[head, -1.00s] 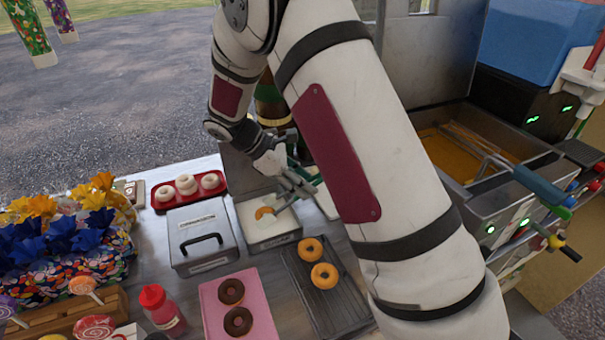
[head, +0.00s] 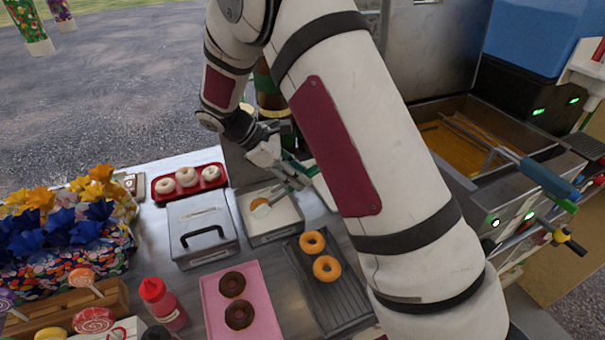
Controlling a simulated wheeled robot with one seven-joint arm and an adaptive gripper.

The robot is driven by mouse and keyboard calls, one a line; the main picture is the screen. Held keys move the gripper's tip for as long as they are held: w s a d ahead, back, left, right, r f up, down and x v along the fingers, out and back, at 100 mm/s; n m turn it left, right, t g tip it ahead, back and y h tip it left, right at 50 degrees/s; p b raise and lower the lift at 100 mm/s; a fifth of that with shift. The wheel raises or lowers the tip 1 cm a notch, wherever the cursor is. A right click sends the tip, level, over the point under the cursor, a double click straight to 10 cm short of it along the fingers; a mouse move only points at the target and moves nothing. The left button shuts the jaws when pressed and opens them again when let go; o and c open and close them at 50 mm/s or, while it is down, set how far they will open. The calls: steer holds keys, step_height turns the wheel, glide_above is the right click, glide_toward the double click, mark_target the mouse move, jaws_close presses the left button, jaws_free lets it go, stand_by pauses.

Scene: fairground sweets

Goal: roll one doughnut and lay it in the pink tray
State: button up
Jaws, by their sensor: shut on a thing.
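A doughnut (head: 258,203) lies in a metal pan of white sugar (head: 284,226); its orange edge shows beside a pale, whitish part. My gripper (head: 283,172) is above the back of the pan, shut on a thin metal tool (head: 276,198) that looks like tongs. The tool's lower end reaches the doughnut; whether it grips it I cannot tell. My arm partly hides the handle. The pink tray (head: 266,302) at the front holds two chocolate doughnuts (head: 232,285). Two plain doughnuts (head: 312,242) lie on a dark rack (head: 343,305).
A red tray (head: 158,190) with three white doughnuts stands at the back left. A lidded metal box (head: 203,218) is left of the sugar pan. A red bottle (head: 162,303) stands left of the pink tray. A fryer (head: 465,150) with oil is at right.

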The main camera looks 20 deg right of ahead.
steer(key=shift+s+d+p, duration=0.4)
steer(key=shift+s+d, duration=0.1)
steer(key=shift+d, duration=0.25)
stand_by(0.9)
steer(key=o, duration=0.7)
stand_by(1.7)
steer(key=shift+o, duration=0.5)
